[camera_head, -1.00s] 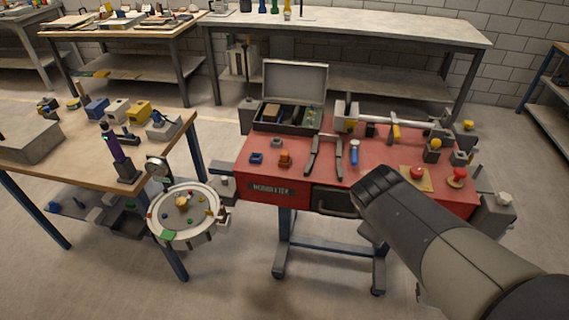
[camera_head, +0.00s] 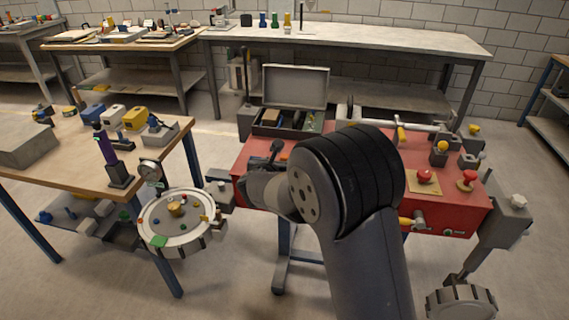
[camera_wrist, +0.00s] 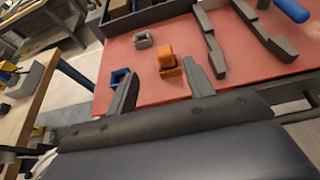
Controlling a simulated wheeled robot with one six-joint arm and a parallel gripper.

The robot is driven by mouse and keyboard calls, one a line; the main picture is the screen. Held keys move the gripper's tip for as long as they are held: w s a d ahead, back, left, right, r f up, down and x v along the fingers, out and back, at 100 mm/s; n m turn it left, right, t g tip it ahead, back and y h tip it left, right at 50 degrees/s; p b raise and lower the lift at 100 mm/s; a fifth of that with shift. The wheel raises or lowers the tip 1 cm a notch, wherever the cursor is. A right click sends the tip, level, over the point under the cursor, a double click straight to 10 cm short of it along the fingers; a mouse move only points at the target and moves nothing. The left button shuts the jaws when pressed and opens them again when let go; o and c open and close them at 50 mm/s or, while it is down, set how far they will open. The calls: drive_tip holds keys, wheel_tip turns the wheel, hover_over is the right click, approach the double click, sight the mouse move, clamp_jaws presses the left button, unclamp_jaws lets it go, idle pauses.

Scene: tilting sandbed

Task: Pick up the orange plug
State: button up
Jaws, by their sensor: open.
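The orange plug (camera_wrist: 168,64) stands on the red bench top in the wrist view, a small block with a lighter orange upper part. My gripper (camera_wrist: 160,82) is open, with one grey finger to each side of the plug in the picture. The fingers are empty, and I cannot tell whether their tips are level with the plug. In the head view my arm reaches over the red bench (camera_head: 455,215) and hides the plug.
A blue square piece (camera_wrist: 120,76) lies by the left finger, and a grey one (camera_wrist: 142,40) lies behind. Long grey tool handles (camera_wrist: 208,40) lie close right of the plug. An open case (camera_head: 295,88) stands at the bench's back.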

drive_tip(key=x, duration=0.4)
drive_tip(key=shift+w+d+f, duration=0.1)
drive_tip(key=shift+w+d, duration=0.05)
drive_tip(key=shift+p+x, duration=0.8)
drive_tip(key=shift+x, duration=1.85)
drive_tip(key=shift+d+f, duration=0.15)
drive_tip(key=shift+c, duration=0.2)
clamp_jaws()
